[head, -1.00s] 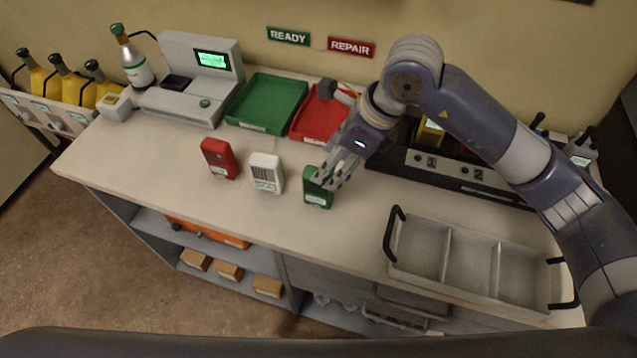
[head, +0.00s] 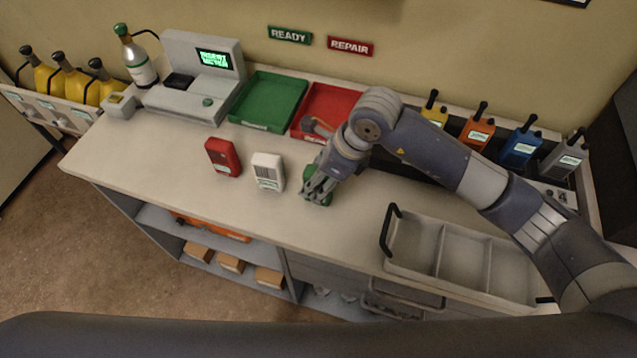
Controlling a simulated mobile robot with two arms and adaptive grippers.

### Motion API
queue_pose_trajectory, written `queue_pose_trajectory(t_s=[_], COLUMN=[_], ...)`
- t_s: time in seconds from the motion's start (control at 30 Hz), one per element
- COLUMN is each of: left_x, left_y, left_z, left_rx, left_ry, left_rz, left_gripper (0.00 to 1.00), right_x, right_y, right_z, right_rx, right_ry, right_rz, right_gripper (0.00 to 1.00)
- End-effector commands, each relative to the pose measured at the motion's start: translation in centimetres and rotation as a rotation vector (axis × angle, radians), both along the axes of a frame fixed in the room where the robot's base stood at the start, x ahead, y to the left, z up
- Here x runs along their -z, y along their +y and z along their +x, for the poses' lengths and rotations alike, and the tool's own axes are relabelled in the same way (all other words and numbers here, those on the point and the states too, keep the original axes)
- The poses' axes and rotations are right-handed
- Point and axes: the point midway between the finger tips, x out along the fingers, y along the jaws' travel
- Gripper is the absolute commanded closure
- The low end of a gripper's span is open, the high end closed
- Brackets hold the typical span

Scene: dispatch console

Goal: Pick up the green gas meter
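The green gas meter (head: 327,201) is on the counter, right of the white meter and mostly covered by my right gripper. My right gripper (head: 317,191) comes down over it from above, its fingers around or against its body. Only small green patches show between and beside the fingers, so I cannot tell whether they are closed on it. The meter seems still at the counter surface. My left gripper is not in view.
A red meter (head: 223,157) and a white meter (head: 268,172) stand to the left. Behind are a green tray (head: 268,100), a red tray (head: 335,100) and a test station (head: 196,70). Several handsets stand in a charger at right. An empty three-compartment carrier (head: 462,256) sits front right.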

Motion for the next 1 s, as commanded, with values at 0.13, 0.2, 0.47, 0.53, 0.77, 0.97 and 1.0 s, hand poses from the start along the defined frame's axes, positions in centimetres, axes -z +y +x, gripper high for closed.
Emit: queue_pose_trajectory(t_s=[0.13,0.2,0.47,0.53,0.77,0.97,1.0], left_x=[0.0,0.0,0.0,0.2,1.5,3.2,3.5], left_y=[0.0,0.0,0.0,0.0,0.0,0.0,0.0], left_z=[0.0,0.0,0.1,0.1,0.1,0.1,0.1], left_rx=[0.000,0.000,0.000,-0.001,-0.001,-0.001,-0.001], left_ry=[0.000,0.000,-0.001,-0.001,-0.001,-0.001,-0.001], left_rz=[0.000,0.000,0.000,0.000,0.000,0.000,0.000], left_gripper=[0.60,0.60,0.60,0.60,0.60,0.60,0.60], right_x=[0.0,0.0,-0.1,-0.2,-2.0,-3.4,-3.5], right_y=[0.0,0.0,0.0,0.0,0.0,-0.6,-0.8], right_z=[0.0,0.0,0.0,0.1,0.1,-2.4,-3.3], right_rx=[0.000,0.000,0.000,0.000,-0.002,-0.003,-0.005], right_ry=[0.000,0.000,-0.001,-0.002,-0.007,-0.004,-0.005], right_rz=[0.000,0.000,0.001,0.000,0.002,0.000,0.001], right_gripper=[0.96,1.00,1.00,1.00,1.00,1.00,1.00])
